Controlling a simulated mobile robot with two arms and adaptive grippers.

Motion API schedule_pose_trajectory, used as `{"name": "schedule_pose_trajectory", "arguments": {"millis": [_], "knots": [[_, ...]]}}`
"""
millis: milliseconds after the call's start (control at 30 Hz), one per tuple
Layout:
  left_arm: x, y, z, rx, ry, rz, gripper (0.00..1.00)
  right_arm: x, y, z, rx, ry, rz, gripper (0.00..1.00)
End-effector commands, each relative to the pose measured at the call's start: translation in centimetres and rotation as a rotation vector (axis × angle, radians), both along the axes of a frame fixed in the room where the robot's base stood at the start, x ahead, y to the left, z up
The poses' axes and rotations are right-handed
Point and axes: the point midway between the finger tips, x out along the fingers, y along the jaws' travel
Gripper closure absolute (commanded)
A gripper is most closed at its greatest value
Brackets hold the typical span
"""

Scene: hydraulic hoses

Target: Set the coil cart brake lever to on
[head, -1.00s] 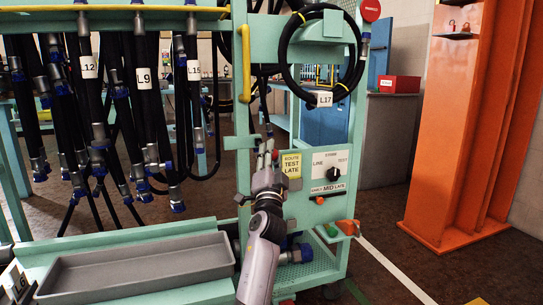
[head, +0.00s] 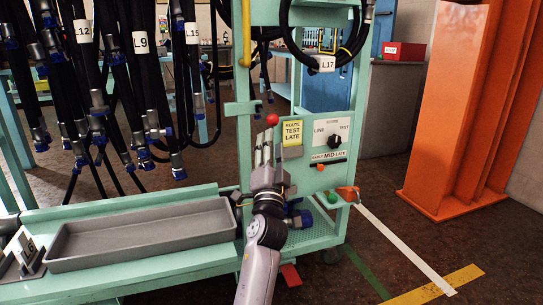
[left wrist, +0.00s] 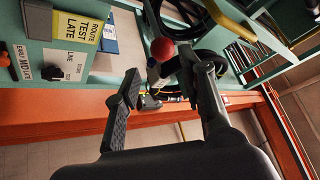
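A lever with a red ball knob (head: 272,119) stands at the front edge of the green coil cart (head: 245,165), left of the yellow "ROUTE TEST LATE" card (head: 292,132). No brake marking is readable on it. My left gripper (head: 266,150) points upward just below the knob. In the left wrist view the red knob (left wrist: 163,49) and its short grey stem lie beyond and between the two fingertips (left wrist: 160,82). The fingers are apart, and no grip on the knob shows. The lower part of the lever is hidden. My right gripper is out of view.
A panel with a black rotary knob (head: 334,141) is right of the card. A grey tray (head: 140,235) lies on the bench at left, below hanging hoses. A red piece (head: 290,275) sits low near the cart's foot. An orange column (head: 455,110) stands at right.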

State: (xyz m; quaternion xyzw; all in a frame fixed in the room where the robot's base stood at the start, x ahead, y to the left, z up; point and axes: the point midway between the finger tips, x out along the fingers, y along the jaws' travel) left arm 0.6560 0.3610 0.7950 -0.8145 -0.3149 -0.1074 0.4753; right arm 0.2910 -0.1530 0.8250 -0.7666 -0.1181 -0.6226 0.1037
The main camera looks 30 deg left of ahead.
Motion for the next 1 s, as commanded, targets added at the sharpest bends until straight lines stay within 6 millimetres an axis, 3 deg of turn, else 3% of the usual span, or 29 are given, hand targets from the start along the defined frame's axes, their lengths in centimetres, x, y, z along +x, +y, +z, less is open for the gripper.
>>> {"name": "schedule_pose_trajectory", "arguments": {"millis": [100,300,833,933,1000], "knots": [[-1.4,-0.8,-1.0,-0.002,0.002,-0.001,0.63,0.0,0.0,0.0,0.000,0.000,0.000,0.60],[-2.5,-1.3,-1.5,0.001,0.000,0.001,0.63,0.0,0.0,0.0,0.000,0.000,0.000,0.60],[-2.5,-1.5,-1.5,0.003,-0.002,-0.006,0.63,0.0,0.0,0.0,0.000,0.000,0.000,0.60],[-3.1,-3.2,-1.5,0.012,-0.033,-0.079,0.63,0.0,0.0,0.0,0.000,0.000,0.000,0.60],[-4.1,-6.0,-1.3,0.021,-0.085,-0.196,0.63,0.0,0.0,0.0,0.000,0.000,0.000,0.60]]}}
